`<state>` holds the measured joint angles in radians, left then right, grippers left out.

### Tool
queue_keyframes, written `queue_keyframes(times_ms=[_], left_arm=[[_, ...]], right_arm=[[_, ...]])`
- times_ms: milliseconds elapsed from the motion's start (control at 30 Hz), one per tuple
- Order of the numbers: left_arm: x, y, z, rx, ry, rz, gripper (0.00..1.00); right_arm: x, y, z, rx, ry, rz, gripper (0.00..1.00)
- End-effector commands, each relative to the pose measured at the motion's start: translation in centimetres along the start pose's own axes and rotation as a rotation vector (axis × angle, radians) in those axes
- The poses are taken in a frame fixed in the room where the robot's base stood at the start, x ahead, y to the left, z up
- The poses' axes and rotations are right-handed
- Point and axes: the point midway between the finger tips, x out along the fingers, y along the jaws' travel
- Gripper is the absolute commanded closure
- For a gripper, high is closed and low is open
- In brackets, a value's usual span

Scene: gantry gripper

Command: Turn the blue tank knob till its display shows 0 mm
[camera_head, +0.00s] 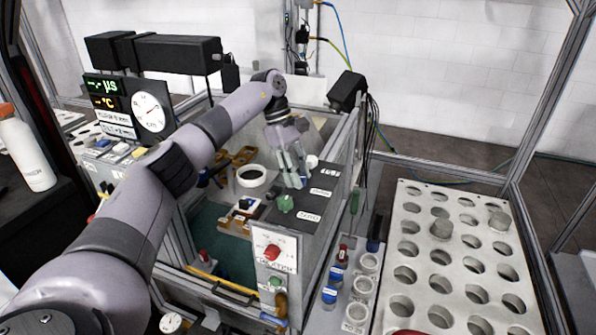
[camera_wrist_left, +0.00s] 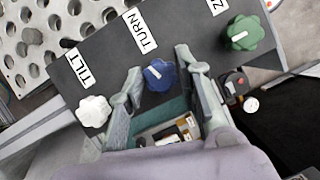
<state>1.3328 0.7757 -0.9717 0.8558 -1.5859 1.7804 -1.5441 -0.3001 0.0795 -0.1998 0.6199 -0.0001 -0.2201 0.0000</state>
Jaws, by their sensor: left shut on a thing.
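The blue knob (camera_wrist_left: 159,74) sits beside the TURN label (camera_wrist_left: 139,29) on a dark panel, between the white knob (camera_wrist_left: 93,111) by TILT and the green knob (camera_wrist_left: 243,32). My left gripper (camera_wrist_left: 160,72) has its fingers on either side of the blue knob and is shut on it. In the head view the left gripper (camera_head: 292,175) reaches down onto the panel (camera_head: 285,220), and its fingers hide the blue knob there. The white knob (camera_head: 312,161) and green knob (camera_head: 285,203) show beside it. My right gripper is not in view.
A readout box at left has a green µs line (camera_head: 103,85), an amber °C line (camera_head: 104,102) and a round dial (camera_head: 149,112). A red knob (camera_head: 272,252) is on the front plate. A perforated rack (camera_head: 455,225) and small vials (camera_head: 333,284) stand at right.

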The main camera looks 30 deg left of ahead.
Motion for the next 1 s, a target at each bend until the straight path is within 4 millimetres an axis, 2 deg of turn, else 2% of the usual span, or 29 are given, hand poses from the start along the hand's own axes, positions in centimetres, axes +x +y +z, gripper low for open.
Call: queue_keyframes(times_ms=[300,833,867,1000], left_arm=[[-0.22,0.18,0.06,0.108,0.001,-0.038,0.96],[-0.22,0.18,-0.02,0.127,0.003,-0.045,0.96],[-0.22,0.18,-0.02,0.127,0.003,-0.045,0.67],[-0.17,0.15,-0.01,0.126,0.002,-0.047,0.58]], right_arm=[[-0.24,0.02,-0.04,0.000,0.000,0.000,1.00],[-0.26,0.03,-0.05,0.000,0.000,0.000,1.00],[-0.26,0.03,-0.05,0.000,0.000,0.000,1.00],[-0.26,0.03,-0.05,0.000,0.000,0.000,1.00]])
